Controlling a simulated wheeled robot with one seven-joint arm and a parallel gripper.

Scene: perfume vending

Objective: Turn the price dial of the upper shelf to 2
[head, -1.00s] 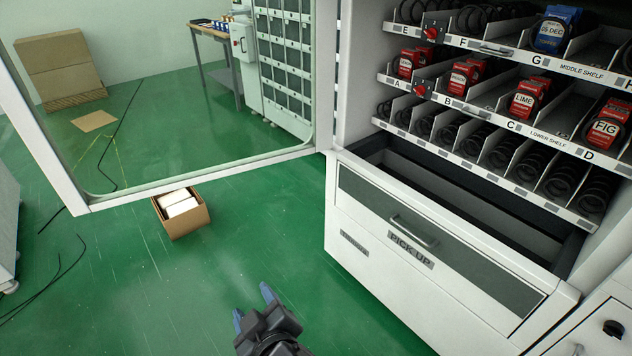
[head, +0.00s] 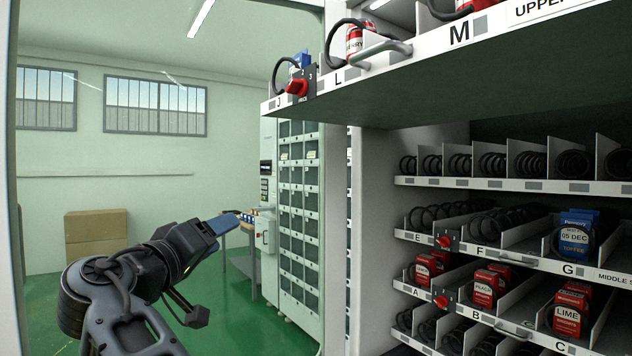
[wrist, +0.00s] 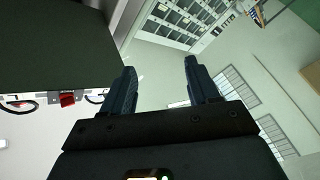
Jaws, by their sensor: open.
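The upper shelf (head: 430,72) juts out at the top right of the head view. Its red price dial (head: 298,88) sits on a dark plate at the shelf's left front corner. A small digit that looks like 3 shows on the plate; I cannot read the dial's setting. The dial also shows at the left of the wrist view (wrist: 67,99). My gripper (head: 228,222) is open and empty, below and to the left of the dial, apart from it. In the wrist view my gripper's two fingers (wrist: 160,70) are spread with nothing between them.
A metal handle (head: 380,51) sticks out from the upper shelf's front. The middle shelf dial (head: 446,242) and lower shelf dial (head: 440,300) are lower, deeper in the machine. A locker cabinet (head: 300,210) appears behind the gripper. The space around the gripper looks free.

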